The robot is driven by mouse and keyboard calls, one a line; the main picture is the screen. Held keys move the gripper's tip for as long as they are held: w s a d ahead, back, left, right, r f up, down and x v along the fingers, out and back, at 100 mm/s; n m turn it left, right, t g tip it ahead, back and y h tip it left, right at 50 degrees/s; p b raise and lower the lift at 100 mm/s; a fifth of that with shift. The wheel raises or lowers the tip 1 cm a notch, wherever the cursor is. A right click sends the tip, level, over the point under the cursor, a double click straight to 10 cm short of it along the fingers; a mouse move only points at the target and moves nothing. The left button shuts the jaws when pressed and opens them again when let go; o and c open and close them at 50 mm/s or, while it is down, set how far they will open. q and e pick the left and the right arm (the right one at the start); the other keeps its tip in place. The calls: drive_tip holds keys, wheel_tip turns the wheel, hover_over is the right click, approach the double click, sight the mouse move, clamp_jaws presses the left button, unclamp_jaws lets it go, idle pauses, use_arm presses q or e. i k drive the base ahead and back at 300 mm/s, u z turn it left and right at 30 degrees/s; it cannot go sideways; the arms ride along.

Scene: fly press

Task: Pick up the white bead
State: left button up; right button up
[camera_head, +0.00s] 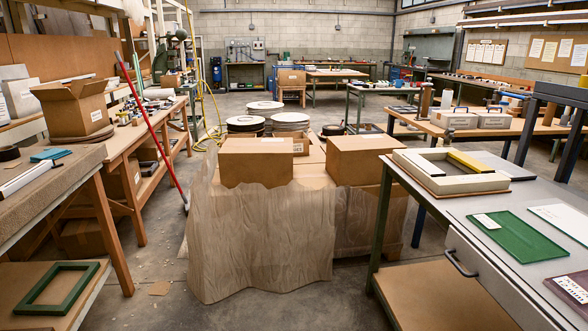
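I cannot make out a round white bead in the camera_head view. A short white strip (20,180) lies on the near left bench (62,178), partly cut off by the left picture edge. A small white card-like piece (487,221) lies on the green tray (518,236) on the right table. I cannot tell whether either one is the bead. Neither of my grippers shows in this view.
Cardboard boxes (256,161) stand on a wrapped pallet (262,238) in the middle. The right metal table (448,205) holds a pale frame (450,182) with a yellow bar. A red pole (152,132) leans by the left benches. Open floor (155,265) lies at front left.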

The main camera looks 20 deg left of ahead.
sight(15, 184)
drive_tip(key=u, duration=0.25)
drive_tip(key=i, duration=2.35)
drive_tip(key=u, duration=1.15)
drive_tip(key=i, duration=1.4)
drive_tip(key=u, duration=1.4)
